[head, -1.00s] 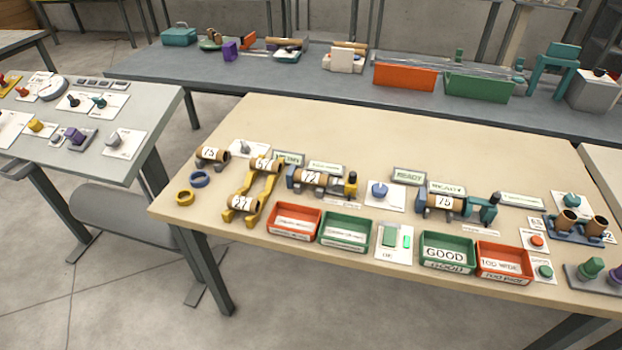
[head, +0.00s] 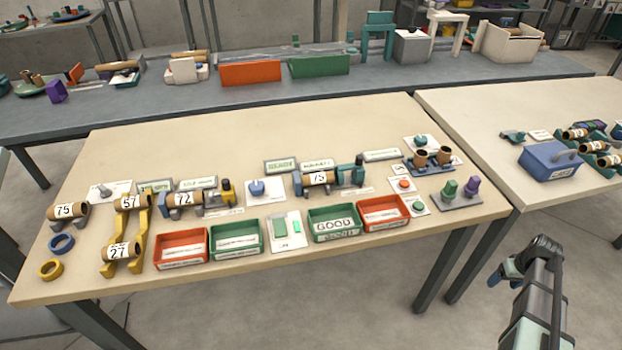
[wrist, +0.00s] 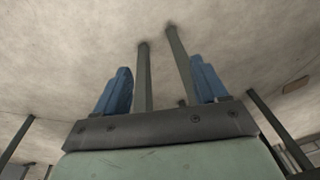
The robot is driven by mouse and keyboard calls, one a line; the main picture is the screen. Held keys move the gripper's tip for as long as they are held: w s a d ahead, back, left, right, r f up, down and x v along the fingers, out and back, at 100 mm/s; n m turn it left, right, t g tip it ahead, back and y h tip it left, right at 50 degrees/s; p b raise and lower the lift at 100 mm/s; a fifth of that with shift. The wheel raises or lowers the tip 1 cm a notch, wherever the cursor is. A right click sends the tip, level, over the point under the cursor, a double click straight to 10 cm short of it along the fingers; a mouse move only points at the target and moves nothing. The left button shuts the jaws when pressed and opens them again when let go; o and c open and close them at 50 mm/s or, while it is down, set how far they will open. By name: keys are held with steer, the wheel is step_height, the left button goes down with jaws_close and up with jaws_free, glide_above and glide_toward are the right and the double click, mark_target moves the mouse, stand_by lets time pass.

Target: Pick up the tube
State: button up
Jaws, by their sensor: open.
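Several brown cardboard tubes with white number labels are on the cream table, and I cannot tell which one is meant. One tube marked 75 (head: 66,211) lies in a dark holder at the far left. Tubes marked 57 (head: 130,202) and 27 (head: 119,251) lie on a yellow rack. A tube marked 72 (head: 184,199) and another marked 75 (head: 318,179) lie in blue fixtures. Two unlabelled tubes (head: 431,157) stand on a blue base. My gripper (wrist: 161,78) is open and empty in the wrist view, far from the tubes. My arm shows at the lower right of the head view.
Red and green bins, including one marked GOOD (head: 334,223), line the cream table's (head: 250,130) front. A blue box (head: 550,163) stands on the right table. A grey bench (head: 180,108) runs behind. Floor is clear around my arm.

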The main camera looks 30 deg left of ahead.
steer(key=w+r+n+t, duration=0.1)
steer(key=w+r+n, duration=0.1)
steer(key=w+r, duration=0.75)
steer(key=w+r+n+t, duration=0.15)
steer(key=w+r, duration=0.45)
steer(key=r, duration=0.6)
steer(key=w+a+r+n+y, duration=0.15)
steer(key=a+r, duration=0.25)
steer(key=a, duration=0.4)
steer(key=a+r+n, duration=0.2)
steer(key=a+r, duration=0.2)
steer(key=a, duration=0.4)
steer(key=w+a+r+n+y, duration=0.15)
steer(key=a+r, duration=0.25)
steer(key=a, duration=0.5)
steer(key=s+a+r+n+g, duration=0.1)
steer(key=s+a+n, duration=0.35)
steer(key=a, duration=1.25)
steer(key=n+g+h, duration=0.1)
steer(key=n+g, duration=0.4)
steer(key=n, duration=0.4)
glide_toward(186, 194)
steer(key=x, duration=0.5)
steer(key=shift+a, duration=0.2)
steer(key=shift+x, duration=2.7)
steer(key=shift+s+d+f, duration=0.1)
steer(key=shift+d+f, duration=0.1)
